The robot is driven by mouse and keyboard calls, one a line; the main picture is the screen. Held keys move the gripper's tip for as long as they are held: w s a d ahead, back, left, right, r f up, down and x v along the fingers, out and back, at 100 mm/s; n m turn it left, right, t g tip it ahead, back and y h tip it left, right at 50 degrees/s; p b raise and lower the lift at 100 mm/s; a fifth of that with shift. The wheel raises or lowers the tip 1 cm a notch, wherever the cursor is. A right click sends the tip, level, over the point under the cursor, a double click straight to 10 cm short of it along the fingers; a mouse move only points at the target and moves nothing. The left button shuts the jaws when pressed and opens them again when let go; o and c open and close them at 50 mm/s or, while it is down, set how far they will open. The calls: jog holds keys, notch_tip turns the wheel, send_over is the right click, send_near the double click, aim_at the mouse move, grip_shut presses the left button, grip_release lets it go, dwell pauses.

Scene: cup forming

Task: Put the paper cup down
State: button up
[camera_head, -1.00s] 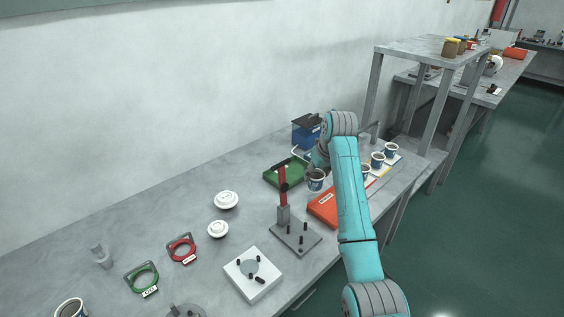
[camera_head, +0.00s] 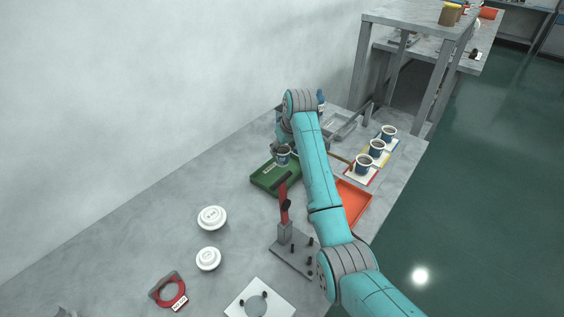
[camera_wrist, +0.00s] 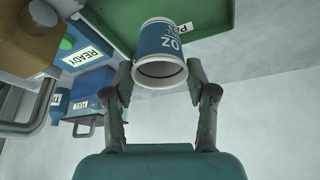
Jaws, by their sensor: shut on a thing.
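A blue and white paper cup (camera_wrist: 162,52) sits between the fingers of my gripper (camera_wrist: 162,88) in the wrist view, its dark open mouth towards the camera. My gripper is shut on it. In the head view the held cup (camera_head: 282,155) shows below my wrist, at the far edge of the green tray (camera_head: 267,180). The green tray also shows behind the cup in the wrist view (camera_wrist: 112,22), with a white label partly hidden. Whether the cup touches the tray I cannot tell.
An orange tray (camera_head: 352,205) lies right of my arm. Three cups stand on coloured mats further right, the nearest (camera_head: 364,163) on a red-edged one. A red-handled press (camera_head: 285,215) stands in front of the green tray. White lids (camera_head: 212,218) lie left. A blue box (camera_wrist: 88,92) is beside the tray.

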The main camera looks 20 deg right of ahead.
aim_at(283, 161)
jog(key=shift+f, duration=2.85)
jog(key=shift+f, duration=0.1)
jog(key=o, duration=0.8)
jog(key=v, duration=1.2)
